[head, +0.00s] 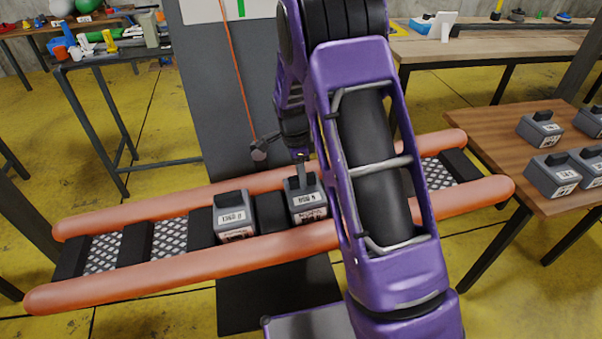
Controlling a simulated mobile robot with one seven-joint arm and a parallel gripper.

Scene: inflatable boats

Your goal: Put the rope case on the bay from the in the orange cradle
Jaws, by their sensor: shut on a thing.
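The orange cradle (180,278) has two long orange tubes joined by black slats with metal mesh panels between them. My gripper (302,178) is shut on the top of a grey rope case (308,206) with white labels. This case is upright between the two tubes, near the middle of the cradle. I cannot tell whether it rests on the cradle or is just above it. A second grey case (235,220) with a black handle sits upright in the cradle to its left, a short gap away. My purple arm hides part of the cradle's right half.
Several more grey cases (550,174) stand on a wooden table (500,150) at the right. An orange cord (236,75) hangs behind the cradle, with a dark fitting (260,150) near its lower end. Cluttered benches stand behind. The cradle's left part is empty.

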